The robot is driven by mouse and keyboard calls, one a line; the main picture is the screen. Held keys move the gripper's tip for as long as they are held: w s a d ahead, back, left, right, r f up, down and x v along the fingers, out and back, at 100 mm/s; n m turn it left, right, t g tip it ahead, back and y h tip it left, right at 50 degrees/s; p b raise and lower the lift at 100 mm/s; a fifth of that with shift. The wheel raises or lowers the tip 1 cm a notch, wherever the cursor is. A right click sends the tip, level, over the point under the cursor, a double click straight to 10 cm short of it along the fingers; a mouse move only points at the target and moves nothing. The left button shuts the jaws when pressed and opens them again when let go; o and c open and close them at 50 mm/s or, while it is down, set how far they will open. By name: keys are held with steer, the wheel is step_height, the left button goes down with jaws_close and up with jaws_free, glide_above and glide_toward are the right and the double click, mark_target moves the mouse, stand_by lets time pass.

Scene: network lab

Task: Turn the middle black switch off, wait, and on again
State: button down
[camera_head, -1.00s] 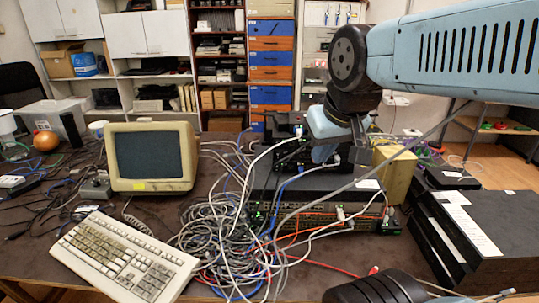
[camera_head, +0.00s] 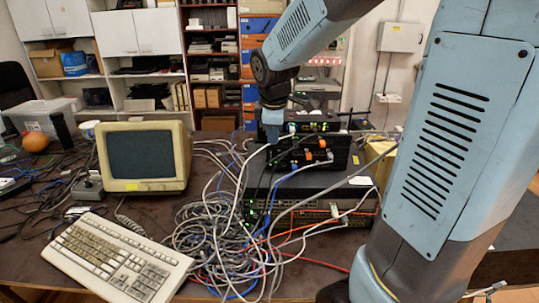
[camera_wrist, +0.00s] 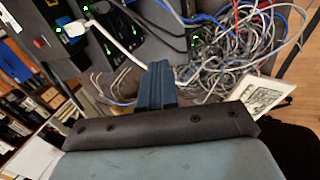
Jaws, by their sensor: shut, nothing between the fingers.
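A stack of black switches stands on the table in the head view. The top one (camera_head: 312,122) has several green lights lit. The one below it (camera_head: 338,152) has orange plugs and cables in its front. Wider units (camera_head: 315,182) lie underneath. My gripper (camera_head: 272,136) is shut and empty, pointing down at the left end of the upper switches. I cannot tell whether it touches them. In the wrist view the shut fingers (camera_wrist: 158,75) are apart from a dark switch (camera_wrist: 105,38) with green lights and a white cable. No power button can be made out.
A tangle of cables (camera_head: 215,235) lies in front of the stack. A beige monitor (camera_head: 144,155) and keyboard (camera_head: 115,257) are to the left. A yellowish box (camera_head: 384,165) stands at the right, partly behind my arm. Shelves (camera_head: 145,90) line the back wall.

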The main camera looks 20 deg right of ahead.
mark_target(271, 154)
steer(key=shift+w+a+f+n, duration=0.15)
steer(key=shift+w+f+n, duration=0.25)
steer(key=shift+w, duration=0.15)
steer(key=shift+f, duration=0.1)
steer(key=x, duration=1)
steer(key=w, duration=0.1)
steer(key=w+d, duration=0.1)
steer(key=w, duration=0.1)
steer(key=shift+w+d+f, duration=0.1)
steer(key=shift+w+d, duration=0.05)
steer(key=shift+w, duration=0.25)
